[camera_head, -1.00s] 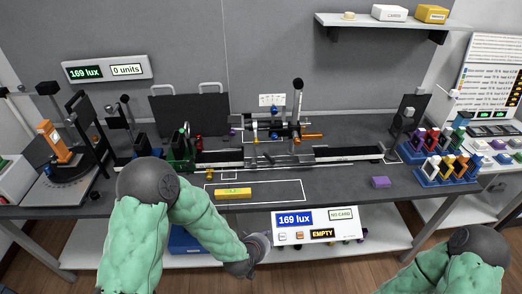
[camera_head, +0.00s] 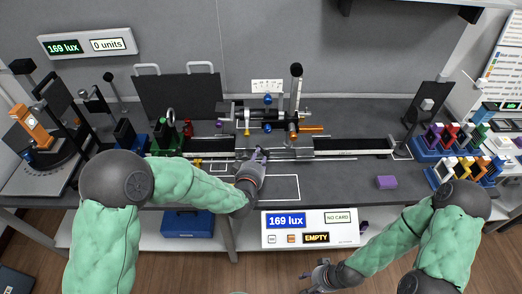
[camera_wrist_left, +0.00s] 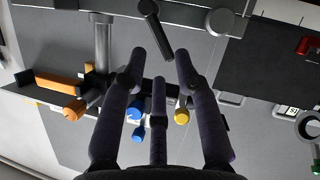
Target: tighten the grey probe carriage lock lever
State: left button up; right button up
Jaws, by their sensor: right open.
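The probe carriage (camera_head: 268,118) stands on the black rail at the middle of the bench, with blue, yellow and orange knobs. A dark grey lever (camera_wrist_left: 156,28), which looks like the carriage lock lever, shows in the left wrist view just beyond my fingertips, tilted. In the head view it is hidden or too small to tell. My left gripper (camera_head: 260,156) is at the rail's front edge, below the carriage. It also shows in the left wrist view (camera_wrist_left: 160,58), fingers apart with nothing between them. My right gripper (camera_head: 312,276) is open and empty, low in front of the bench.
A purple block (camera_head: 386,182) lies on the bench at the right. Racks of coloured pieces (camera_head: 462,150) stand further right. A tall black-knobbed post (camera_head: 297,90) rises behind the carriage. A lux display (camera_head: 310,228) hangs below the bench's front edge.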

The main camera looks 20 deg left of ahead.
aim_at(262, 150)
pick_arm(q)
jog(key=b+x, duration=0.1)
jog(key=x, duration=0.5)
grip_shut()
